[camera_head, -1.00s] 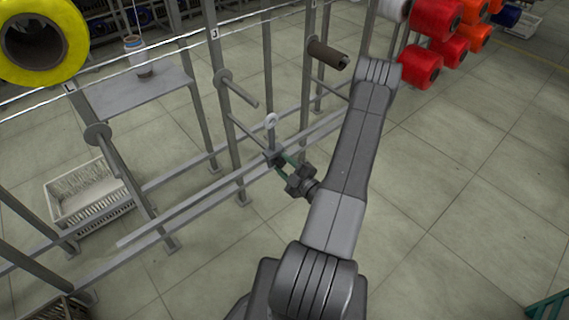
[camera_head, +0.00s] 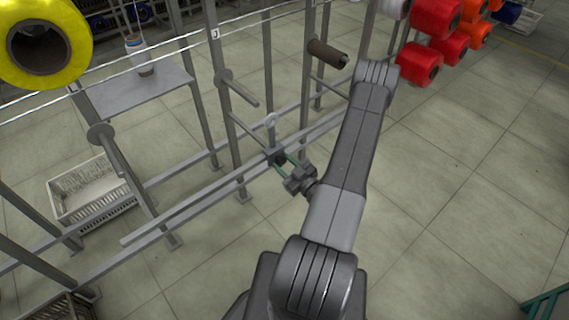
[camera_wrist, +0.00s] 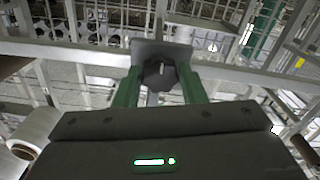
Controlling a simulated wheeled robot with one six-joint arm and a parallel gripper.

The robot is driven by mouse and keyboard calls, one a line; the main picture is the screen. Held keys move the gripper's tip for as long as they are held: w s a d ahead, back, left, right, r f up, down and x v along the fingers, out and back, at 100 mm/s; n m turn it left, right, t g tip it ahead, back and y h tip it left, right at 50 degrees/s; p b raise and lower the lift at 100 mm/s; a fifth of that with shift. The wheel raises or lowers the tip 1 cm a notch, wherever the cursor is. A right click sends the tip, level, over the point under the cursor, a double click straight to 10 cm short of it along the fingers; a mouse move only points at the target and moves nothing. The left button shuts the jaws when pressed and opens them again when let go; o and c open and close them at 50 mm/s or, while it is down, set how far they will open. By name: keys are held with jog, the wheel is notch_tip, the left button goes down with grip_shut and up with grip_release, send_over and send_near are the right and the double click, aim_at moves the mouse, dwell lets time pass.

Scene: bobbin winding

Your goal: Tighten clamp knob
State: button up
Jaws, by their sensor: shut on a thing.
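The dark clamp knob (camera_wrist: 158,76), with a pale mark on its face, sits in front of a grey clamp block (camera_wrist: 176,52) in the wrist view. My gripper (camera_wrist: 161,72) has its two green fingers on either side of the knob and is shut on it. In the head view my gripper (camera_head: 284,161) reaches from the right to the small dark clamp (camera_head: 273,152) on the rack's bar. A small white ring guide (camera_head: 271,119) stands on a thin rod above the clamp. The knob's far side is hidden.
Grey rack posts (camera_head: 226,120) and low rails (camera_head: 190,219) surround the clamp. A brown tube (camera_head: 327,54) on a peg sits above it, near my arm. Red spools (camera_head: 436,18) hang at the upper right. A white crate (camera_head: 97,198) stands at left.

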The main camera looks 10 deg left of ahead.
jog(key=shift+f, duration=0.1)
dwell(0.4)
jog(key=o, duration=1)
jog(key=shift+d, duration=0.1)
jog(key=v, duration=1.3)
jog(key=shift+s+d, duration=0.2)
jog(key=shift+s, duration=0.1)
jog(key=shift+w+a, duration=0.1)
jog(key=x, duration=1.3)
jog(key=shift+w+a, duration=0.2)
